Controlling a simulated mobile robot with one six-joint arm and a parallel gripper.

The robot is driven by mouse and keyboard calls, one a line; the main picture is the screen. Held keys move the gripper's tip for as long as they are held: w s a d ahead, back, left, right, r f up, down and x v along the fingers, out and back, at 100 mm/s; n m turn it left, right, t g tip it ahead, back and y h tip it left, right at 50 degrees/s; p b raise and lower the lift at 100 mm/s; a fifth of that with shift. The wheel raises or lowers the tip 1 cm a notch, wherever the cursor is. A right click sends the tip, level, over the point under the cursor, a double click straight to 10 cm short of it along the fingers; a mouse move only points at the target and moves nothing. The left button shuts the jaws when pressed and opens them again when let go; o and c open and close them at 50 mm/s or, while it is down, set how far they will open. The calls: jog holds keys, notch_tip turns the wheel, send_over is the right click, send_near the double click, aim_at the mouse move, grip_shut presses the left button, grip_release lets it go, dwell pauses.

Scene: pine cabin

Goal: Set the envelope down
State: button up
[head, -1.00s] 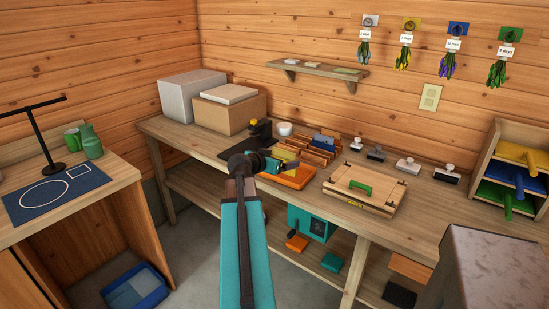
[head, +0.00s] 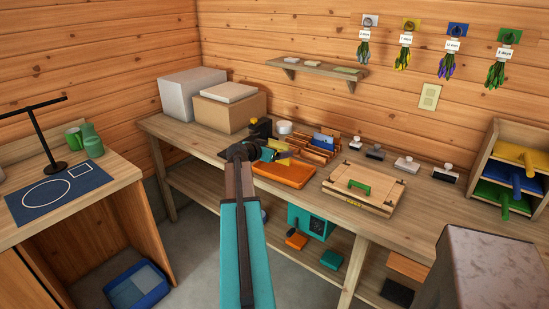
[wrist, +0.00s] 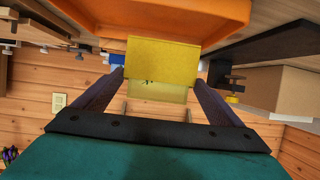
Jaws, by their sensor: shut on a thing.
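The yellow envelope (wrist: 160,60) is held between the two fingers of my gripper (wrist: 160,78) in the wrist view. In the head view only a small yellow part of the envelope (head: 284,154) shows past my gripper (head: 272,155). The gripper is shut on it. The envelope appears in front of the back part of the orange tray (head: 284,175) on the workbench. The tray also shows close to the envelope in the wrist view (wrist: 150,18). I cannot tell whether the envelope touches anything below it.
A wooden rack (head: 316,147) stands behind and right of the tray. A wooden board with a green handle (head: 362,190) lies to the right. A black-and-yellow device (head: 261,127), a white bowl (head: 284,127) and cardboard box (head: 230,112) stand behind. The tray looks bare.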

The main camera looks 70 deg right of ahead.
jog(key=shift+f, duration=0.1)
jog(key=shift+f+p, duration=0.55)
jog(key=shift+f, duration=1.1)
jog(key=shift+f, duration=0.15)
jog(key=o, duration=0.8)
jog(key=shift+r, duration=0.2)
jog(key=shift+a, duration=0.35)
jog(key=b+v, duration=0.2)
jog(key=v, duration=0.9)
jog(key=shift+a+b, duration=0.15)
jog(key=shift+b, duration=0.15)
jog(key=shift+w, duration=0.15)
